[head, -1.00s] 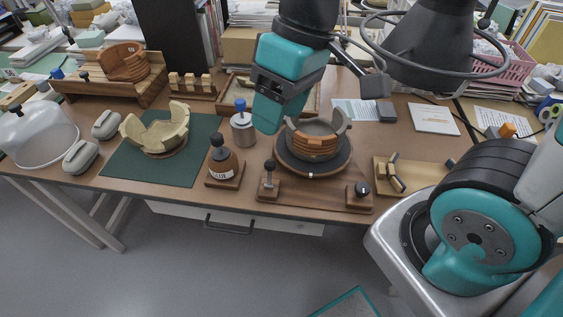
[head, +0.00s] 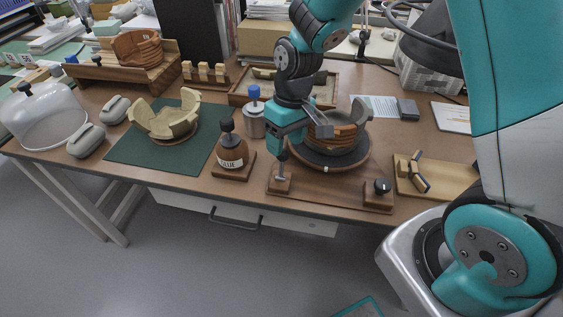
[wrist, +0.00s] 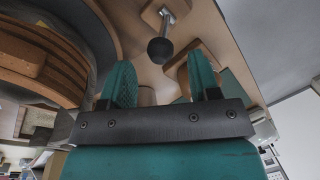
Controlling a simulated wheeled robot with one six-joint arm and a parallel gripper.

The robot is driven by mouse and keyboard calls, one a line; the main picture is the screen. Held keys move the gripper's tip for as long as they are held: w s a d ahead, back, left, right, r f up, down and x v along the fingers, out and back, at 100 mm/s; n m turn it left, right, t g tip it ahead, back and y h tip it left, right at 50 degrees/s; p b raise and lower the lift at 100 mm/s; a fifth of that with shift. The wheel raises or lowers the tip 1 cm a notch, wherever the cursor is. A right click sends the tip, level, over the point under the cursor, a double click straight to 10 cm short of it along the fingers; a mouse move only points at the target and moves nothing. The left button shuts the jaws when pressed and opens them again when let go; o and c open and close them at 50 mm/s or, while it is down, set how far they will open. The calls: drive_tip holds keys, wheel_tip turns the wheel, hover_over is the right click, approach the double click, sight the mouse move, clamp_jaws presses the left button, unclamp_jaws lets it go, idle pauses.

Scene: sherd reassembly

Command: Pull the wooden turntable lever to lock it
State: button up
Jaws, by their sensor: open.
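The turntable (head: 331,164) carries a partly built brown bowl (head: 345,137). Its lever (head: 281,172) is a metal stem on a small wooden block at the front left of the turntable's base board. My gripper (head: 281,151) is open above the lever, pointing down, and hides the knob in the head view. My gripper also shows in the wrist view (wrist: 160,80). I cannot tell whether the fingers reach down to knob height.
A glue bottle (head: 232,150) on a wooden block stands close left of the lever. A metal jar with a blue knob (head: 254,122) is behind it. A dark dial (head: 382,186) sits at the base board's right end. A pale bowl (head: 168,123) rests on a green mat.

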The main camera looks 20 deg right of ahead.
sight(282, 162)
drive_tip(key=f, duration=0.4)
drive_tip(key=a+f, duration=0.1)
drive_tip(key=f, duration=0.1)
drive_tip(key=shift+s+f, duration=0.15)
drive_tip(key=shift+c, duration=0.4)
clamp_jaws()
